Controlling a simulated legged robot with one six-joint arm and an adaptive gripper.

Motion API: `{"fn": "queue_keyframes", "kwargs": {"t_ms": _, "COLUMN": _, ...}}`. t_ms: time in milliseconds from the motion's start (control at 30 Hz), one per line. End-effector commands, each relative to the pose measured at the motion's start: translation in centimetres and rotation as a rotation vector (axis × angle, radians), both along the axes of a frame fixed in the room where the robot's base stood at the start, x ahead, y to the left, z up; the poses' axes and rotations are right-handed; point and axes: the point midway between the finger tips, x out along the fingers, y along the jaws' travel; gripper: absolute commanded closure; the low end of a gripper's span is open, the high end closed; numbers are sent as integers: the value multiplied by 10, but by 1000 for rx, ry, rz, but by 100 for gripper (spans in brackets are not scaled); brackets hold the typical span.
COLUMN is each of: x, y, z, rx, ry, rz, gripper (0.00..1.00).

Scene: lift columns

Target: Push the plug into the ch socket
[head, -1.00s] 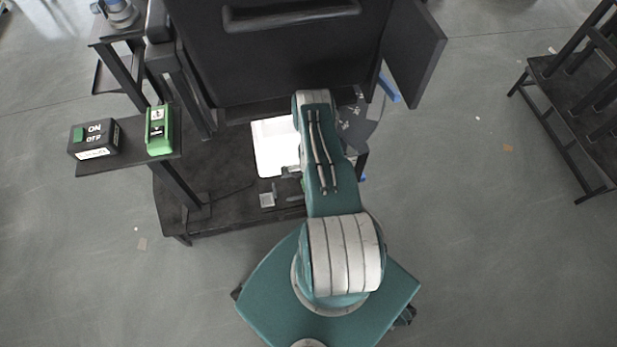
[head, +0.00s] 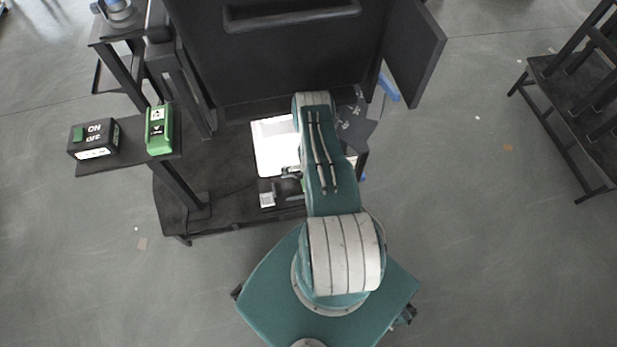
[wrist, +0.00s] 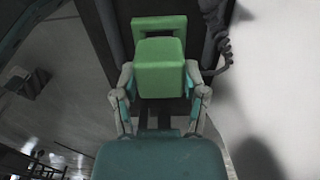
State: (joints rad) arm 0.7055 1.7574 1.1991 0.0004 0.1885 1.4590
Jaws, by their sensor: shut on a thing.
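My gripper (wrist: 160,82) shows in the wrist view with a finger on each side of a green block (wrist: 160,62), which I take for the plug. The fingers are shut on it. A green frame-like part shows just beyond the block, against a dark upright strip. I cannot tell whether the two touch. In the head view my arm hides most of the gripper, and a small dark part of it shows beside the white panel (head: 272,150). I cannot make out the ch socket for certain in either view.
A dark coiled cable (wrist: 218,40) hangs right of the block. In the head view, a black box labelled ON/OFF (head: 93,138) and a green device (head: 159,130) sit on a left shelf. A large black cabinet (head: 285,60) stands behind my arm.

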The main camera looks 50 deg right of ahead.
Motion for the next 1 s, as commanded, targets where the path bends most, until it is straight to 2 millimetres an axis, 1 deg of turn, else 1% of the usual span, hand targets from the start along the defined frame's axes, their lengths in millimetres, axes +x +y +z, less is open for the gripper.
{"fn": "queue_keyframes", "kwargs": {"t_ms": 1000, "x": 0, "y": 0, "z": -13, "rx": 0, "ry": 0, "rz": 0, "gripper": 86}}
